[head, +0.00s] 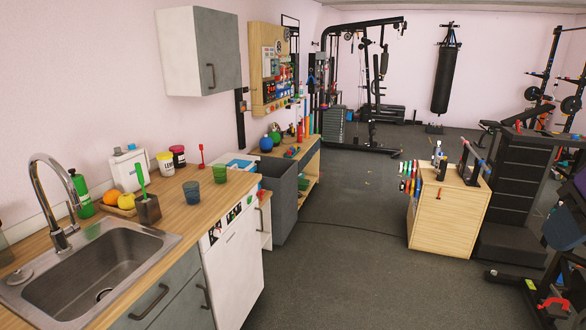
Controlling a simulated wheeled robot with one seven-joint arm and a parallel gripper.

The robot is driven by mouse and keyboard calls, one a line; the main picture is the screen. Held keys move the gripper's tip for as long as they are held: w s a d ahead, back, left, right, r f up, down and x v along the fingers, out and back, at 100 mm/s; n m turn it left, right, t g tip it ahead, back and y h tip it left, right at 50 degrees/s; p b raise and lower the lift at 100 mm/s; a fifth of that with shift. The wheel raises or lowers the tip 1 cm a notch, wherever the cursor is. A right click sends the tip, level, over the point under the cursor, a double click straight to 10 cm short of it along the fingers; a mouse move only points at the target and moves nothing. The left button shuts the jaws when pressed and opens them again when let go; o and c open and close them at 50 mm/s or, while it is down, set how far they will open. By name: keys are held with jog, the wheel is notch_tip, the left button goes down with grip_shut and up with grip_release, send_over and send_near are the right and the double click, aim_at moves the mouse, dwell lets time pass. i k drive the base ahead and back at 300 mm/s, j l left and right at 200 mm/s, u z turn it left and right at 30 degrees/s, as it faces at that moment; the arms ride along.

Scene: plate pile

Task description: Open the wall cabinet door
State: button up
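The wall cabinet (178,52) hangs on the pink wall at the upper left, above the counter. It has a white side and a grey door (220,45) that looks shut. A dark vertical handle (211,76) sits near the door's lower left edge. My gripper does not show in the head view, so its place and its state are hidden.
A wooden counter (228,187) with a sink (90,265), cups, jars and fruit runs below the cabinet. A white dishwasher (235,265) and a grey bin (284,200) stand along it. A wooden cart (450,215) stands right. The floor between (340,250) is mostly clear.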

aim_at(217, 42)
jog(key=i+z, duration=0.1)
jog(key=i, duration=1.7)
jog(key=i+u, duration=0.25)
jog(key=i, duration=0.2)
jog(key=i+u, duration=0.25)
jog(key=i, duration=0.2)
jog(key=i+l+u, duration=0.1)
jog(key=i+u, duration=0.2)
jog(key=i, duration=0.15)
jog(key=i+l+u, duration=0.25)
jog(key=i, duration=0.2)
jog(key=i+u, duration=0.4)
jog(key=k+l, duration=0.05)
jog(key=k, duration=0.05)
